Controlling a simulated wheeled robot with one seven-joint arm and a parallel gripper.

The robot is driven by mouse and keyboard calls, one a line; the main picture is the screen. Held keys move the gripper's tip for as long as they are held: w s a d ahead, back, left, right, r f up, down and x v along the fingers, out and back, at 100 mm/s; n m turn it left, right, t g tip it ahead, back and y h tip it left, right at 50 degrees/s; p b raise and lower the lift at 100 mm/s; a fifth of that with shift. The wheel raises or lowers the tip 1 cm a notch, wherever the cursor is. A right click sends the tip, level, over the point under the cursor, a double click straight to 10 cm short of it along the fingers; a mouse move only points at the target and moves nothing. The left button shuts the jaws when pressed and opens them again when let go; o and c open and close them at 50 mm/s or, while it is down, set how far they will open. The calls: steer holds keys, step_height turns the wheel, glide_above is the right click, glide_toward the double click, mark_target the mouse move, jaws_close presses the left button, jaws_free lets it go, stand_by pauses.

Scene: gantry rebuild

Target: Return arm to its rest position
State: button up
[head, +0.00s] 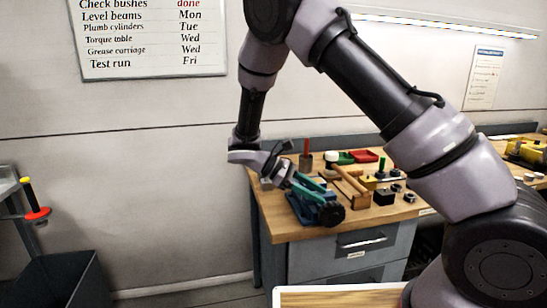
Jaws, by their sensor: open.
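My arm arches across the head view from the lower right, up over the top and down to my gripper (270,180). My gripper hangs at the left end of the workbench (290,229), just above and left of a blue vise-like tool (318,207). Its fingers are open. Something green lies by the fingertips and the blue tool. Whether my gripper touches it, I cannot tell.
The workbench holds a wooden-handled hammer (349,181), a red tray (363,156), a black block (384,197) and several small parts. A dark bin (62,280) stands at lower left. A whiteboard (150,38) hangs on the wall. The floor between bin and bench is clear.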

steer(key=s+d+r+m+t+y, duration=0.3)
steer(key=r+m, duration=0.3)
steer(key=r, duration=0.3)
steer(key=s+d+r+m+t+y, duration=0.3)
steer(key=s+d+r+m+y, duration=0.2)
steer(key=r, duration=0.4)
steer(key=s+d+r+m+t+y, duration=0.3)
steer(key=s+d+r+m+y, duration=0.1)
steer(key=r, duration=0.5)
steer(key=shift+s+d+r+m+t+y, duration=0.25)
steer(key=shift+d+m+y, duration=0.2)
steer(key=shift+m+y, duration=0.8)
steer(key=shift+m+h, duration=0.25)
